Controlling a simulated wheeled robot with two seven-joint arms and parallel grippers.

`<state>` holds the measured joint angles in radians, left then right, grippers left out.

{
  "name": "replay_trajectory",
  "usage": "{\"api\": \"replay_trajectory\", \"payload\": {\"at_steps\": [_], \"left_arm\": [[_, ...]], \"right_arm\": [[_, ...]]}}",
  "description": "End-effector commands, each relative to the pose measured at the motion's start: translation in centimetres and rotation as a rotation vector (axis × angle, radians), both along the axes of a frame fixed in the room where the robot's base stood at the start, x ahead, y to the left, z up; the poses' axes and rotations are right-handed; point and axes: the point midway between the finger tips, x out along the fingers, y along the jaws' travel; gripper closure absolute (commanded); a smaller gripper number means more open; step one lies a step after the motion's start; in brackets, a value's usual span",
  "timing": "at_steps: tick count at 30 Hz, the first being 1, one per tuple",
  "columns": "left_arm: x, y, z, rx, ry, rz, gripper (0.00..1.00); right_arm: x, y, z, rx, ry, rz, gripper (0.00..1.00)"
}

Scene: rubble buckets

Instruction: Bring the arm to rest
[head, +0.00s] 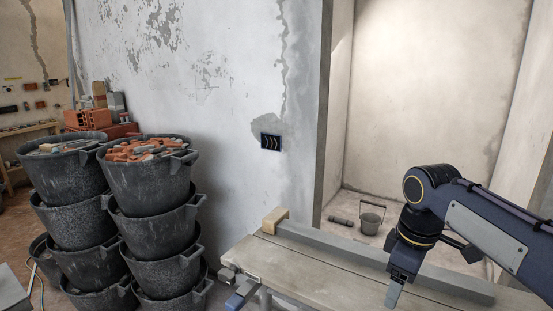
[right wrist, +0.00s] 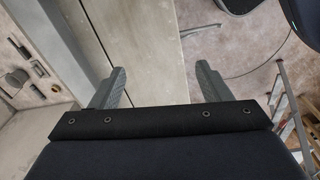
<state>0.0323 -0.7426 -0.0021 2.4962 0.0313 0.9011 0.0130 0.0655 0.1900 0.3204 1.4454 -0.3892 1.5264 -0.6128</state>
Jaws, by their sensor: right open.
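My right arm (head: 490,222) comes in from the right in the head view and is bent down at its wrist. My right gripper (head: 394,294) hangs over the right part of the wooden workbench (head: 320,280), near a long grey beam on it. In the right wrist view its two fingers (right wrist: 158,88) stand wide apart with nothing between them. The bench top and the floor show beyond the fingers. My left gripper does not show in either view.
Stacked black buckets (head: 155,220) stand at the left, the top ones holding rubble. A grey beam (head: 340,245) with a wooden end block (head: 272,220) lies along the bench. A small bucket (head: 371,219) stands on the floor behind. A ladder (right wrist: 283,110) shows in the right wrist view.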

Motion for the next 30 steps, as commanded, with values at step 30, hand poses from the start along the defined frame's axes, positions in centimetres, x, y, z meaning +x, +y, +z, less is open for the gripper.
{"api": "replay_trajectory", "payload": {"at_steps": [30], "left_arm": [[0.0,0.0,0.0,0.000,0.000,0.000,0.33]], "right_arm": [[-20.6,2.8,-10.7,0.569,-0.205,-0.970,0.29]]}}
